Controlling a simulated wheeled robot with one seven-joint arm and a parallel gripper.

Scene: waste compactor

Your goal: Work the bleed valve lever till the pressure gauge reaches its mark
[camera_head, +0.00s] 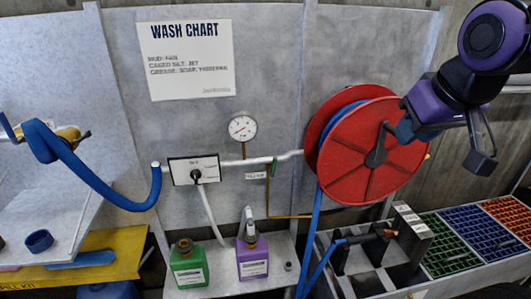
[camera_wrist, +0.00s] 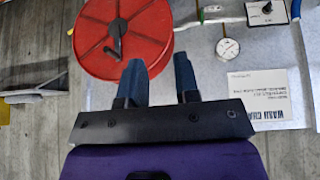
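The round white pressure gauge (camera_head: 242,127) is on the back wall above a pale pipe. Its reading and mark are too small to tell. It also shows in the wrist view (camera_wrist: 228,47). A small green lever (camera_head: 273,167), which looks like the bleed valve lever, hangs on the pipe right of and below the gauge, beside a small label. My gripper (camera_head: 445,148) is raised at the upper right, in front of the red reel's right side and well apart from the lever. Its two fingers (camera_wrist: 160,80) are apart with nothing between them.
A red hose reel (camera_head: 375,150) stands between my gripper and the lever. A switch box (camera_head: 194,170) with a black knob is left of the lever. Green (camera_head: 189,265) and purple (camera_head: 252,257) bottles stand on the shelf below. Coloured grates (camera_head: 470,240) lie at the right.

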